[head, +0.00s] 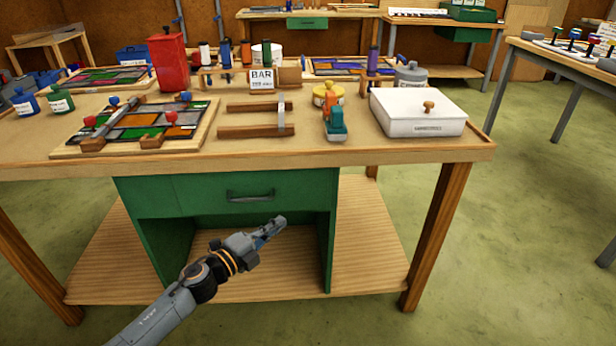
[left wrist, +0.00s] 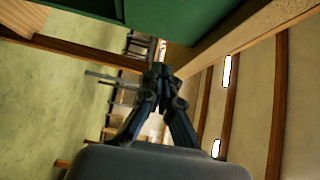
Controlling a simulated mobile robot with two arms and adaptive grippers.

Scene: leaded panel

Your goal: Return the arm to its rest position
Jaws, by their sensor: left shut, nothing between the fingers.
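My left arm comes in from the bottom left of the head view. Its gripper (head: 272,228) is shut and empty. It is in front of the workbench (head: 400,153), below the level of the top and just below the handle of the green drawer (head: 250,196). In the left wrist view the closed fingers (left wrist: 158,75) meet at the tips with nothing between them, and a green surface (left wrist: 180,18) shows above them. My right gripper is not in view.
On the bench stand a leaded panel (head: 140,128), a white lidded box (head: 417,112), a red container (head: 168,62) and wooden bars (head: 255,131). A lower shelf (head: 360,240) lies under the bench. Green floor (head: 530,200) is clear at the right.

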